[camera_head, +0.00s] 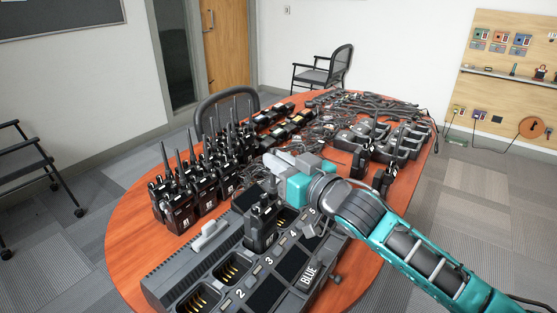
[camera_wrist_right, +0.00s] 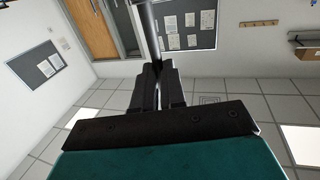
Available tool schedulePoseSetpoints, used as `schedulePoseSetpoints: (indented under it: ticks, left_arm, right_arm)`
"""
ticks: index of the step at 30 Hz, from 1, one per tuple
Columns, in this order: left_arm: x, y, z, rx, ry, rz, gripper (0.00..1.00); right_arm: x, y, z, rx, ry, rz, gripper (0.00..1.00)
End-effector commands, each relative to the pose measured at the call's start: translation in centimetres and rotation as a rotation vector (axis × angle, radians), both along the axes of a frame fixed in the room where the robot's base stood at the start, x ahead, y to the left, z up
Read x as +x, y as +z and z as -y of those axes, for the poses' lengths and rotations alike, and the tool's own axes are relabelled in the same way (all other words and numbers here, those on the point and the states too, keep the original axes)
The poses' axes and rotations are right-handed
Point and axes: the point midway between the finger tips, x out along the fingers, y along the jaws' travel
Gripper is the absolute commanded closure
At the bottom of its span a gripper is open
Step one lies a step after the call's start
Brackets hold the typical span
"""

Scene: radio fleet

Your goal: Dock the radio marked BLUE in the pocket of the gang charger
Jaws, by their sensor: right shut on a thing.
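The gang charger (camera_head: 165,287) is a long dark unit at the table's front, with numbered positions and gold contacts in its bare pockets (camera_head: 231,271). In the right wrist view, the fingers (camera_wrist_right: 158,88) close around a dark rod like an antenna (camera_wrist_right: 148,30). My left gripper is out of view.
Several radios with antennas (camera_head: 200,182) stand close behind the charger on the left. Single chargers (camera_head: 385,140) and tangled cables (camera_head: 365,105) cover the right and far table. The orange tabletop is bare at the left edge (camera_head: 128,235).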

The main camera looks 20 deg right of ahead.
Motion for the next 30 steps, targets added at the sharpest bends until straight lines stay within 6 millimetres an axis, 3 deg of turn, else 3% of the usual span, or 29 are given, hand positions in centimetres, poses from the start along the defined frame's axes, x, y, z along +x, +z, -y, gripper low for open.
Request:
schedulePoseSetpoints:
  ticks: [22, 23, 30]
  left_arm:
    - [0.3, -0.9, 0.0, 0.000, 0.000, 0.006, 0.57]
    - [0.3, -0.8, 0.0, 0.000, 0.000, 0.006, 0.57]
    - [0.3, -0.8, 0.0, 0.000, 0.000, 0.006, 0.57]
  right_arm:
    - [0.0, -1.8, 0.0, 0.001, 0.000, 0.003, 1.00]
    - [0.0, -1.6, 0.0, 0.001, 0.000, 0.004, 0.87]
    - [0.0, -1.7, 0.0, 0.000, 0.000, 0.001, 0.64]
